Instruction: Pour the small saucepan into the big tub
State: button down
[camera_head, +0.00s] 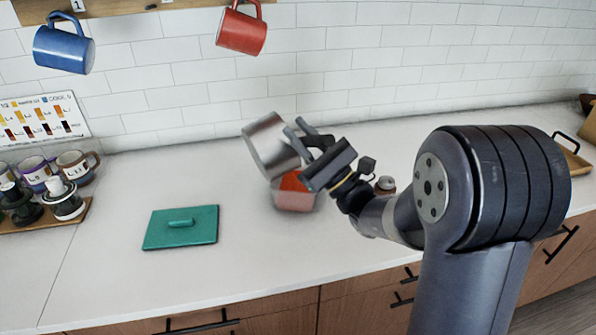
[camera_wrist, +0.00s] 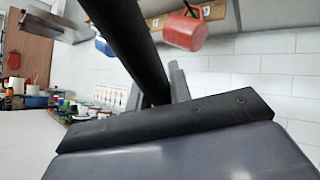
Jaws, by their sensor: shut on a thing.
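The small saucepan (camera_head: 268,146) is silver and tilted steeply on its side in the head view, above the tub. My gripper (camera_head: 303,139) is shut on its dark handle (camera_wrist: 128,40), which crosses the wrist view. The big tub (camera_head: 296,203) is clear and stands on the counter below the saucepan. Red-orange contents (camera_head: 293,182) show inside it. The saucepan's lower edge overlaps the tub's back left rim in the picture; I cannot tell if they touch. The inside of the saucepan is hidden.
A teal lid (camera_head: 181,229) lies flat on the counter to the left. A small jar (camera_head: 385,185) stands behind my wrist. A blue mug (camera_head: 64,43) and a red mug (camera_head: 241,31) hang above. A tray (camera_head: 40,217) with cups is at far left.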

jog(key=shift+w+d+r+m+t, duration=0.15)
jog(key=shift+w+d+m+t, duration=0.25)
jog(key=shift+d+m+t, duration=0.3)
jog(key=shift+d, duration=0.1)
jog(key=shift+w+d+f+m+t+h+b, duration=0.2)
jog(key=shift+d+m+t+h+b, duration=0.15)
jog(key=shift+m, duration=0.25)
jog(key=shift+w+d+f+m+t+h+b, duration=0.25)
jog(key=shift+m+t, duration=0.2)
jog(key=shift+m, duration=0.15)
